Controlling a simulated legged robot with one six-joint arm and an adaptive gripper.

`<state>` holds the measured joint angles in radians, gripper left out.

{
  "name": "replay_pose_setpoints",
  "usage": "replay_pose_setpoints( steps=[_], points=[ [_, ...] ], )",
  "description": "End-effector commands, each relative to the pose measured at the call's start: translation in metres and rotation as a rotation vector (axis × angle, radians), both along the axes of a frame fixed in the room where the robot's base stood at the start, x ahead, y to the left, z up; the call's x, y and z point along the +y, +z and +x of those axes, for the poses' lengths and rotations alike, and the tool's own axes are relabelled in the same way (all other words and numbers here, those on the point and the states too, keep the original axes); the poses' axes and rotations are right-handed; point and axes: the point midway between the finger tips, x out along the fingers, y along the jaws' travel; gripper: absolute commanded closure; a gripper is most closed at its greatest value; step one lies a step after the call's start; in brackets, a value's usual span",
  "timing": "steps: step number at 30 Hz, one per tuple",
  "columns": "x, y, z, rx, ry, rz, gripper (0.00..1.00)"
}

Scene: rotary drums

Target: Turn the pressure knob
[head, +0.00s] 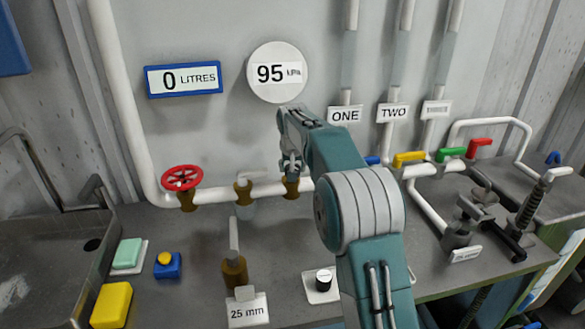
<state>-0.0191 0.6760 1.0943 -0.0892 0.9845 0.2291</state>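A round white gauge (277,72) on the back wall reads 95 kPa. My arm rises from the lower right and bends left. My gripper (291,166) points down below the gauge, in front of the white pipe and just above a brass fitting (291,188). I cannot tell whether it touches the fitting. Its fingers are small and partly hidden, so their opening is unclear. No label readable here marks which control is the pressure knob.
A red valve wheel (182,178) and a second brass valve (244,190) sit on the pipe to the left. A blue-framed display (183,79) reads 0 LITRES. Coloured lever handles (450,154) stand right of my arm. A brass fitting (234,271) stands near the 25 mm label.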

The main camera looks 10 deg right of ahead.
Motion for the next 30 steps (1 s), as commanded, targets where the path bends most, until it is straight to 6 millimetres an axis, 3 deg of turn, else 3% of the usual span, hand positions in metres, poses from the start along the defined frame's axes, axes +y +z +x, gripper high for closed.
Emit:
replay_pose_setpoints(
  steps=[5, 6, 7, 22, 30],
  points=[
    [0.001, -0.005, -0.001, 0.01, 0.002, 0.001, 0.81],
    [0.001, -0.005, -0.001, 0.01, 0.002, 0.002, 0.15],
    [0.001, -0.005, -0.001, 0.01, 0.002, 0.002, 0.02],
    [0.001, 0.002, -0.002, 0.002, 0.002, 0.001, 0.0],
    [0.004, 0.046, -0.019, -0.001, 0.002, 0.0, 0.0]
  ],
)
